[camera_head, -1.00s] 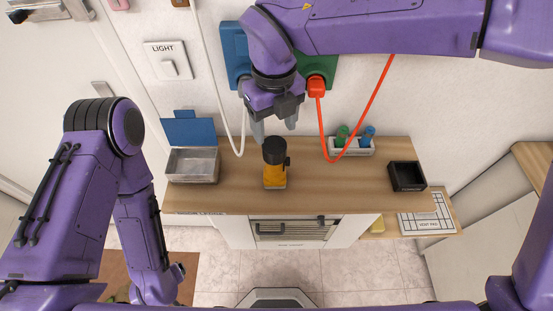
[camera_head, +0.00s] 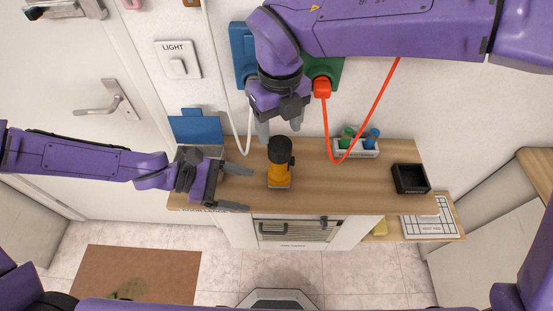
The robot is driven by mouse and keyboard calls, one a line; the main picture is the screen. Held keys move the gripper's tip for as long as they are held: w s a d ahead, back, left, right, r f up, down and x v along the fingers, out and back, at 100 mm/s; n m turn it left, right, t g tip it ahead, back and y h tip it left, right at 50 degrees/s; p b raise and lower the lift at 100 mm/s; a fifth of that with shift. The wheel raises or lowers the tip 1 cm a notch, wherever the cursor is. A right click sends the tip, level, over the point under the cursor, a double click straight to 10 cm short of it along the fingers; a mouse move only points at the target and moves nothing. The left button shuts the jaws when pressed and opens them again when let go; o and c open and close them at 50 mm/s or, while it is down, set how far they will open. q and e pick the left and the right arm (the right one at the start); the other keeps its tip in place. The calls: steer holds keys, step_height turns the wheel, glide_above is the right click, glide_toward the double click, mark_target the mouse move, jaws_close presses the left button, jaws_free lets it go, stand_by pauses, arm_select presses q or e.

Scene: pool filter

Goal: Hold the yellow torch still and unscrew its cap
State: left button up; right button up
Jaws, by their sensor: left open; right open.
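The yellow torch (camera_head: 279,175) stands upright on the wooden counter (camera_head: 330,190), with its black cap (camera_head: 280,150) on top. My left gripper (camera_head: 242,188) is open and empty, to the left of the torch, its fingers pointing right toward the yellow body with a gap between. My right gripper (camera_head: 280,132) is open just above and behind the cap, fingers pointing down. I cannot tell whether its fingertips touch the cap.
A metal bin with a blue lid (camera_head: 194,130) is partly hidden behind my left gripper. A white holder (camera_head: 355,150) with green and blue items and a black box (camera_head: 409,178) stand to the right. A red cord (camera_head: 330,140) and a white cord (camera_head: 236,135) hang at the back.

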arm_select(q)
steer(key=n, duration=0.2)
glide_toward(271, 170)
steer(key=shift+w+d+f+y, duration=0.1)
steer(key=shift+d+f+y, duration=0.1)
steer(key=shift+d+y, duration=0.35)
arm_select(e)
steer(key=shift+w+d+f, duration=0.1)
steer(key=shift+w+f, duration=0.05)
steer(key=shift+w, duration=0.15)
arm_select(q)
steer(key=shift+w+d, duration=0.15)
steer(key=shift+d, duration=0.2)
arm_select(e)
steer(key=shift+s, duration=0.2)
arm_select(q)
steer(key=x, duration=0.9)
steer(key=shift+d, duration=0.25)
arm_select(e)
steer(key=shift+w, duration=0.1)
arm_select(q)
steer(key=c, duration=0.9)
steer(key=shift+c, duration=0.2)
